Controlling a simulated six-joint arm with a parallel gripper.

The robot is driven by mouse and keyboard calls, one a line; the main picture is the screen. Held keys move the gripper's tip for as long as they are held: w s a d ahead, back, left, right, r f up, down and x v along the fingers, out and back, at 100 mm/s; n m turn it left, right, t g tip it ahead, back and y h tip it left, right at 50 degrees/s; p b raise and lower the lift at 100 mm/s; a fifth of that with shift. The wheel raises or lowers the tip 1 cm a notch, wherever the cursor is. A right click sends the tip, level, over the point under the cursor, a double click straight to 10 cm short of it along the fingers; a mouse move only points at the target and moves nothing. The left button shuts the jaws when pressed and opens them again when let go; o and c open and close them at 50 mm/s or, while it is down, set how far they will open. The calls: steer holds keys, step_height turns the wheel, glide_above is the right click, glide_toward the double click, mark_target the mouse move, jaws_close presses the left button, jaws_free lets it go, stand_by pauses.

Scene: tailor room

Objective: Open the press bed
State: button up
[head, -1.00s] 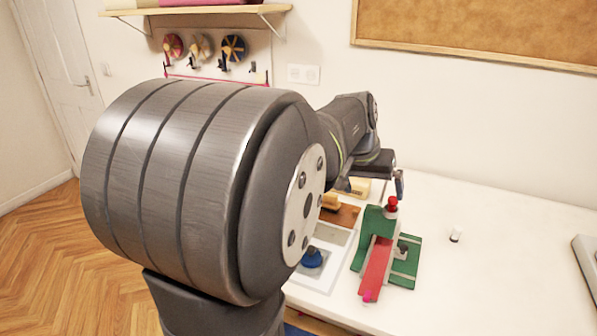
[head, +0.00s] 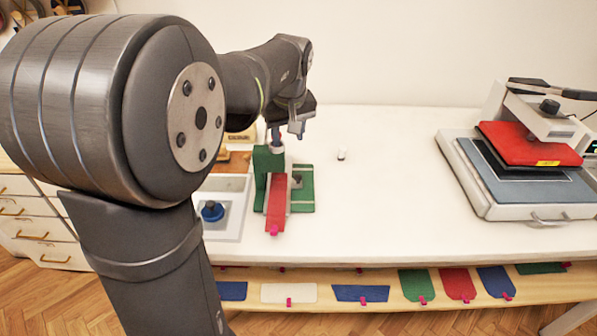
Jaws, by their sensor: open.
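The heat press (head: 480,205) stands at the right end of the white table. Its red upper plate (head: 528,145) is under a white head with a black knob and lever (head: 555,88). The grey press bed (head: 515,188) lies below the plate, in a pale base. A metal handle (head: 548,220) is on the front of the base. A gap shows between plate and bed at the front. My gripper (head: 297,128) is open, above the green fixture, far left of the press. It appears empty and does not touch the press.
The green fixture (head: 302,190) with a red strip (head: 277,198) stands beneath my gripper. A small white item (head: 341,155) is on the table. A tray (head: 232,225) with a blue knob is on the left.

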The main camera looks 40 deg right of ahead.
mark_target(298, 176)
steer(key=s+d+f+n+t+y, duration=0.1)
steer(key=s+d+n+t, duration=0.1)
steer(key=s+d+n, duration=0.3)
steer(key=shift+m, duration=0.3)
steer(key=x, duration=1.7)
steer(key=shift+w+d+f, duration=0.1)
steer(key=shift+w+d, duration=0.1)
steer(key=shift+w, duration=0.25)
jaws_close()
